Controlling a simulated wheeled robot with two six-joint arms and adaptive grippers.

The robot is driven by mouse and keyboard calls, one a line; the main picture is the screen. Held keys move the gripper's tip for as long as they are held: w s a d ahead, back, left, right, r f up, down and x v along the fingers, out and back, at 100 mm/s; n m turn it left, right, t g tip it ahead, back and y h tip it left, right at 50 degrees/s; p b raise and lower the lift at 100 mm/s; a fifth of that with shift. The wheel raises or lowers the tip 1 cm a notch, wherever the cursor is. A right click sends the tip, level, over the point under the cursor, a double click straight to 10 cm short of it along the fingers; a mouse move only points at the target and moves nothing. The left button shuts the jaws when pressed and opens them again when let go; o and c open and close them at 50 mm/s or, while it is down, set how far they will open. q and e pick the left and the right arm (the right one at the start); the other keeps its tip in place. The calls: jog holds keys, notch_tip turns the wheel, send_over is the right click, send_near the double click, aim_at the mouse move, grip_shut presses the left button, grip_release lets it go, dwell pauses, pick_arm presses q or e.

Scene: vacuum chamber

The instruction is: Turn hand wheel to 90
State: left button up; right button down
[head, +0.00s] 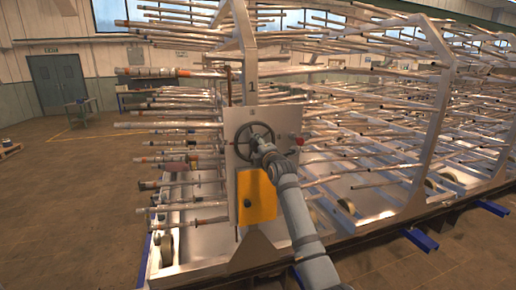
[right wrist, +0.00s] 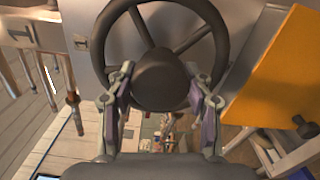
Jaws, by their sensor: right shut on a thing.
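The hand wheel (head: 254,138) is a dark spoked ring on a pale upright panel (head: 290,122) at the front of the rack. In the right wrist view the wheel (right wrist: 158,78) fills the upper middle, with its thick round hub and spokes showing. My right gripper (head: 262,149) reaches the wheel from below right. In the right wrist view the fingers of my right gripper (right wrist: 162,88) straddle the hub and lower part of the wheel, shut on it. The exact contact spots are partly hidden. I see no angle marking. My left gripper is out of view.
An orange box (head: 256,196) is below the wheel; a red knob (head: 299,140) is right of it. Many metal tubes (head: 180,143) jut out left of the panel. Blue feet (head: 420,240) stick out low on the right. Open floor (head: 75,190) lies at left.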

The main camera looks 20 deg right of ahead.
dwell(0.4)
jog(key=c, duration=0.5)
grip_release()
jog(key=shift+w, duration=0.1)
jog(key=s, duration=1.2)
jog(key=shift+d, duration=0.2)
jog(key=shift+f, duration=0.1)
